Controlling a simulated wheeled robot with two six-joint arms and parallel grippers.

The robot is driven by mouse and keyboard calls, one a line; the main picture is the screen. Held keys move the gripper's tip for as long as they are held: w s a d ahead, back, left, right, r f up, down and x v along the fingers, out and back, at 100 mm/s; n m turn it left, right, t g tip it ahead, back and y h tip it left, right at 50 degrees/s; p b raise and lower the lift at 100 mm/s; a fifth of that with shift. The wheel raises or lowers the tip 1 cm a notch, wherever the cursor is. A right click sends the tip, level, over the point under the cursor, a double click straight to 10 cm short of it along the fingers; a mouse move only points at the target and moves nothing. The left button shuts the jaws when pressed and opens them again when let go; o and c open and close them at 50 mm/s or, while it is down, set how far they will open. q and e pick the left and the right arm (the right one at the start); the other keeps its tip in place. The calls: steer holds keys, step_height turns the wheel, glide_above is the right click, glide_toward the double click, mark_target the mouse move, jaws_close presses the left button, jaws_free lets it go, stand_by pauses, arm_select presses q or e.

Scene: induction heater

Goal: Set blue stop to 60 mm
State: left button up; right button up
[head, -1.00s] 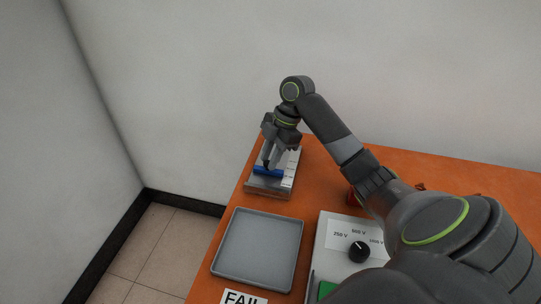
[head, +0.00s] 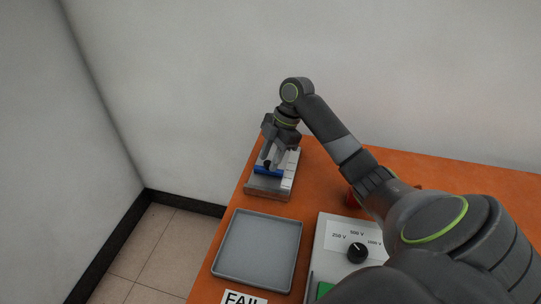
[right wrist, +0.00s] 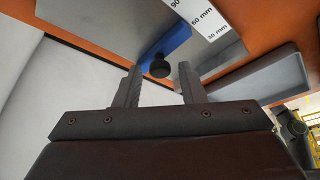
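The blue stop (head: 268,171) is a bar lying across a grey metal fixture (head: 268,190) at the far left of the bench. A black knob (right wrist: 160,68) sticks up from it. In the right wrist view the blue stop (right wrist: 166,44) meets the white scale (right wrist: 206,20), marked 30, 60 and 90 mm, with its end close to the 60 mm label; the exact reading is unclear. My right gripper (right wrist: 161,76) is open, its fingers apart on either side of the knob with gaps visible. In the head view my right gripper (head: 273,156) is over the stop. My left gripper is not in view.
A grey empty tray (head: 258,250) lies in front of the fixture, with a FAIL label (head: 244,298) below it. A white panel with a black voltage dial (head: 357,252) stands to its right. A red object (head: 351,198) is partly hidden behind my right arm.

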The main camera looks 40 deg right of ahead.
steer(key=shift+o, duration=0.3)
steer(key=shift+d+r, duration=0.15)
steer(key=shift+r, duration=0.15)
steer(key=p+v, duration=0.6)
steer(key=v, duration=1)
steer(key=shift+r+p, duration=0.3)
steer(key=shift+r, duration=0.1)
